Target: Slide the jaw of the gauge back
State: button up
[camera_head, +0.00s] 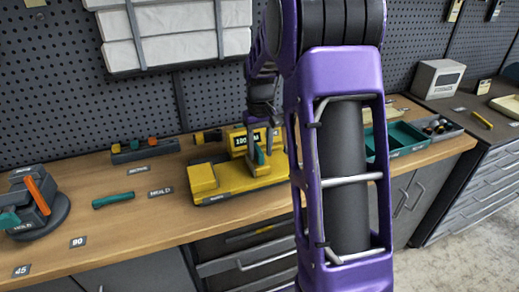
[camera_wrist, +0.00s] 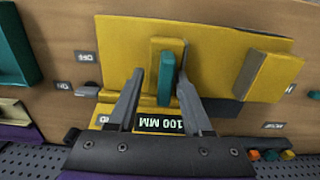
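The yellow gauge (camera_head: 230,184) stands on the wooden bench, and its yellow plate fills the middle of the wrist view (camera_wrist: 215,55). Its jaw is a yellow block with a teal grip (camera_wrist: 166,78); the teal grip also shows in the head view (camera_head: 259,156). The gauge's dark display (camera_wrist: 160,124) appears to read 100 MM. My gripper (camera_wrist: 159,75) is open, with one finger on each side of the teal grip. The right finger is close to the grip; I cannot tell if it touches. A wider gap shows at the left finger.
A second yellow block (camera_wrist: 250,74) stands at the gauge's far end. On the bench are a teal tray (camera_head: 398,139), a teal-handled tool (camera_head: 113,200) and a dark round-based device (camera_head: 36,205) with an orange lever. A pegboard wall (camera_head: 90,90) rises behind.

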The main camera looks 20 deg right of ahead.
notch_tip(320, 180, up, 18)
jog(key=shift+f+p, duration=0.25)
jog(key=shift+p, duration=0.2)
jog(key=shift+a, duration=0.1)
dwell(0.3)
